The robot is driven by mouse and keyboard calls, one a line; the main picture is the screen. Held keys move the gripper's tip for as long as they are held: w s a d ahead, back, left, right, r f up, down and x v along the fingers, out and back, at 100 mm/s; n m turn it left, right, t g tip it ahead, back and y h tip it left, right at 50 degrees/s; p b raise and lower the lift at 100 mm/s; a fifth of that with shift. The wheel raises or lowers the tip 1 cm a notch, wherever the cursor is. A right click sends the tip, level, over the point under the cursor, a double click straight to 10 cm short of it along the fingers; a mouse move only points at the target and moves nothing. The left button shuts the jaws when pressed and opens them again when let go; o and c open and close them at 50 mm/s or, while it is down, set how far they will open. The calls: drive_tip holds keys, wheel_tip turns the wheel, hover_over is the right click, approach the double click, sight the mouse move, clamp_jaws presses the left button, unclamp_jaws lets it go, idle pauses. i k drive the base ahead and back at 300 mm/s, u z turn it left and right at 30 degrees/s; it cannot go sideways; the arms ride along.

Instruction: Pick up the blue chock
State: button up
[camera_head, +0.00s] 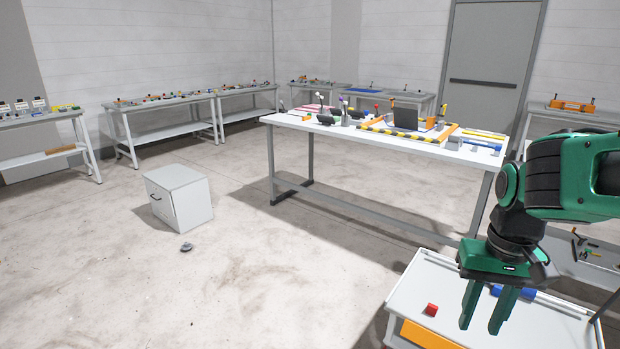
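My gripper (481,326) hangs at the lower right with its two green fingers pointing down, apart from each other. Nothing shows between the fingertips. A blue object (528,293), possibly the blue chock, lies on the white cart (412,289) just behind the fingers. A finger partly hides it, so its full shape cannot be told. A red block (431,309) sits on the cart to the left of my gripper.
An orange panel (428,336) is at the cart's front. A long workbench (290,121) with many tools stands behind the cart. A grey cabinet (179,197) and a small grey object (186,247) are on the floor. The left floor is mostly clear.

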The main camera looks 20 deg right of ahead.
sight(496, 289)
drive_tip(key=z, duration=0.65)
drive_tip(key=i, duration=0.95)
drive_tip(key=z, duration=0.6)
